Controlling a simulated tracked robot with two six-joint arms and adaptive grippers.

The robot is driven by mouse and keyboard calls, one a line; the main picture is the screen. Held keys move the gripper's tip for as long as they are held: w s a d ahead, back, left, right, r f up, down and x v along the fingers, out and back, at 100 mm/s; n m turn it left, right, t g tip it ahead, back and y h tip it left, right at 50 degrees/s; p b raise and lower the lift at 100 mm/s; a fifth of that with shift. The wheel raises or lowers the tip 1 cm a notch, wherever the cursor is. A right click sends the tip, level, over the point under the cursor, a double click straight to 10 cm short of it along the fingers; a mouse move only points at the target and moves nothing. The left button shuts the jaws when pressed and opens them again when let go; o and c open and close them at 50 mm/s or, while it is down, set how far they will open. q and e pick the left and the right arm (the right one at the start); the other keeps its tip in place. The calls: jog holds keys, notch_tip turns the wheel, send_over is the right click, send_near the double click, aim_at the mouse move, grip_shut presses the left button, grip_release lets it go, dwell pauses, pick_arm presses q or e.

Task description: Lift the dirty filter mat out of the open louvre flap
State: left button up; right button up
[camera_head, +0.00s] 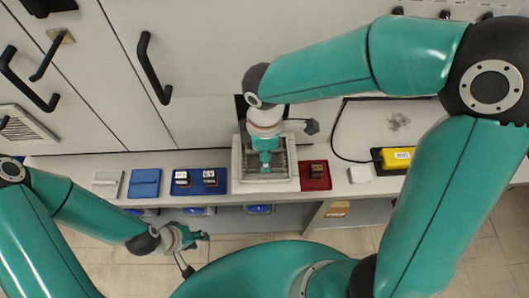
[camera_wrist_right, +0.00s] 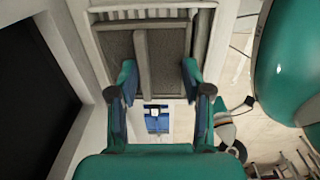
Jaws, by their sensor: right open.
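The open louvre flap (camera_head: 237,180) is a pale frame with slats at the cabinet front, in the middle of the head view. In the right wrist view, the dirty filter mat (camera_wrist_right: 116,60) looks like a grey-brown panel in the frame, with a raised strip along its middle; slats show beyond it. My right gripper (camera_wrist_right: 159,84) is open, its fingers on either side of the strip with gaps. In the head view my right gripper (camera_head: 265,160) points down over the flap and hides part of it. My left gripper (camera_head: 197,253) is open and empty, low at left.
Right are a red tray (camera_head: 325,185) with a brown block, a white block (camera_head: 359,174) and a yellow device (camera_head: 397,158) with a black cable.

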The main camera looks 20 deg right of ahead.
jog(key=shift+f, duration=0.15)
jog(key=c, duration=0.6)
grip_shut()
jog(key=shift+s+f, duration=0.1)
